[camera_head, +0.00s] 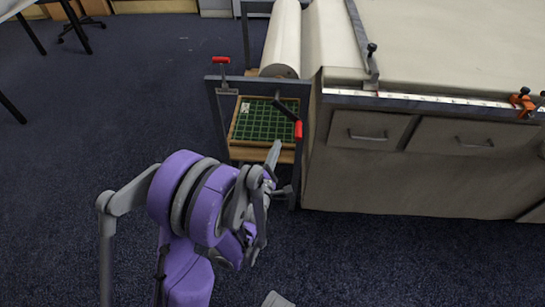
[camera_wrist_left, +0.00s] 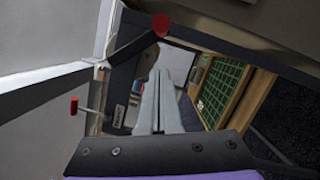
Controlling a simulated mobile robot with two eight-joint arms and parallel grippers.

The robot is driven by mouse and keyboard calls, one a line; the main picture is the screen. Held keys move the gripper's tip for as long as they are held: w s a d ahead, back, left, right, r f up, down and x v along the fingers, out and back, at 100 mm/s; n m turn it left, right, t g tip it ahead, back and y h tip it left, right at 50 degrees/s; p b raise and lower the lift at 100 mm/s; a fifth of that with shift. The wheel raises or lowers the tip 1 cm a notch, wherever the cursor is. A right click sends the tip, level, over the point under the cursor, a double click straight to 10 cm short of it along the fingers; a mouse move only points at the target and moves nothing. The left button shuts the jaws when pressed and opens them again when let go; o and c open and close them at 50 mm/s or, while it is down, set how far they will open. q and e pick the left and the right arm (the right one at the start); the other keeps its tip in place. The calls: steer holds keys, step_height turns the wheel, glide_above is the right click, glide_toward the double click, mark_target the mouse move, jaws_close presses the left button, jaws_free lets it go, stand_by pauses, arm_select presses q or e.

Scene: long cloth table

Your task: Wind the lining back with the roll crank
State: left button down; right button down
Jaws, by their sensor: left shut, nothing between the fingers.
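The roll crank has a dark arm and a red grip (camera_head: 298,130); it is on the near end frame of the roll stand beside the table. The pale lining roll (camera_head: 283,42) lies behind that frame. My left gripper (camera_head: 275,147) is shut and empty, just below the red grip in the head view. In the left wrist view my closed fingers (camera_wrist_left: 160,82) point towards the frame, and the crank's red grip (camera_wrist_left: 160,24) is above their tips, apart from them.
A second red handle (camera_head: 221,60) is on a small lever at the frame's top left. A green gridded board (camera_head: 262,122) in a wooden tray sits inside the stand. The cloth-covered table (camera_head: 440,45) with drawers stands to the right. Open carpet lies left.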

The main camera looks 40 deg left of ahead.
mark_target(298, 135)
arm_select(q)
steer(key=w+d+r, duration=0.1)
steer(key=w+d, duration=0.1)
steer(key=w, duration=0.3)
steer(key=shift+w+r+b, duration=0.3)
steer(key=shift+r+b, duration=0.05)
steer(key=shift+r, duration=0.05)
steer(key=shift+w+d+r+n, duration=0.1)
steer(key=shift+d+r+n, duration=0.1)
steer(key=shift+n, duration=0.1)
stand_by(0.6)
steer(key=shift+w+d+r+n+y+p, duration=0.3)
steer(key=shift+d+r+n+y, duration=0.25)
steer(key=shift+n, duration=0.55)
steer(key=n, duration=0.1)
steer(key=r, duration=0.1)
steer(key=n, duration=0.1)
steer(key=shift+w+d+r+n+t+y+p, duration=0.25)
steer(key=shift+d+n+t+p, duration=0.05)
steer(key=shift+d+p, duration=0.05)
steer(key=shift+w+d+r+n, duration=0.1)
steer(key=shift+r+n, duration=0.35)
steer(key=shift+n, duration=0.25)
steer(key=shift+d+r+p, duration=0.15)
steer(key=shift+r+p, duration=0.25)
steer(key=shift+p, duration=0.05)
